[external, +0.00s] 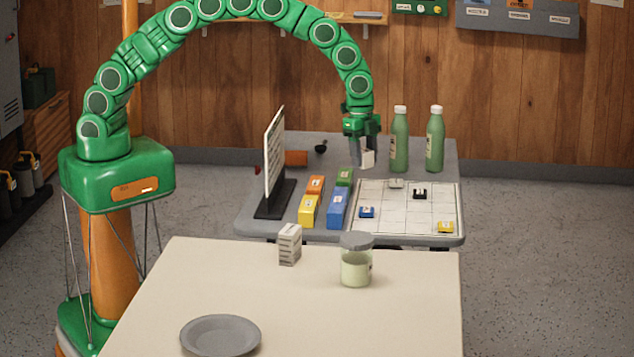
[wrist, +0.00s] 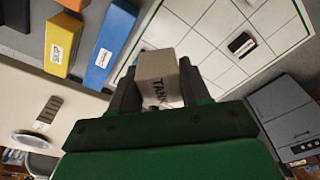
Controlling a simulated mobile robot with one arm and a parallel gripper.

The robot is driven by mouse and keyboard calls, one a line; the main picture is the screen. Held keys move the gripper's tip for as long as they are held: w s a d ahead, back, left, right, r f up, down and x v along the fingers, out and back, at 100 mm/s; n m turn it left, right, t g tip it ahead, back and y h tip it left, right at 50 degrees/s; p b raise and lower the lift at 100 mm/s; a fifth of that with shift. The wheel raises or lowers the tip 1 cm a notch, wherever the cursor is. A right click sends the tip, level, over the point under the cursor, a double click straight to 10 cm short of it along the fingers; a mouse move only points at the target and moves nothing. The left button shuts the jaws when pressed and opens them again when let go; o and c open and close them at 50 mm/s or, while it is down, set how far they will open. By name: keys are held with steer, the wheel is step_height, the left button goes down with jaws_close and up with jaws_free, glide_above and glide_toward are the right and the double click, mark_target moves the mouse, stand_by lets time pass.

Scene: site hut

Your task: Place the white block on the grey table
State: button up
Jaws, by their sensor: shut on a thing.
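The white block (external: 367,160) is between the fingers of my gripper (external: 360,150), above the far part of the grey table (external: 445,160). The exact gap beneath the block is hard to tell.
Two green bottles (external: 399,140) (external: 435,140) stand right of my gripper. Orange, green, yellow and blue blocks (external: 338,208) stand left of the board, beside an upright sign (external: 275,160). A cream table (external: 400,320) in front bears a carton (external: 290,245), a lidded jar (external: 356,262) and a grey plate (external: 220,335).

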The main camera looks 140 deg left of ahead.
steer(key=s+r+n+y, duration=0.1)
steer(key=s+r+n, duration=0.3)
steer(key=s, duration=0.5)
steer(key=s+r+n, duration=0.3)
steer(key=s+n, duration=0.2)
steer(key=s, duration=0.5)
step_height(320, 180, down, 18)
steer(key=shift+w+a+r, duration=0.1)
steer(key=shift+w+r, duration=0.05)
steer(key=shift+r, duration=0.05)
steer(key=shift+f, duration=0.2)
steer(key=o, duration=1.2)
steer(key=shift+r, duration=0.2)
step_height(320, 180, up, 12)
steer(key=s+d, duration=0.1)
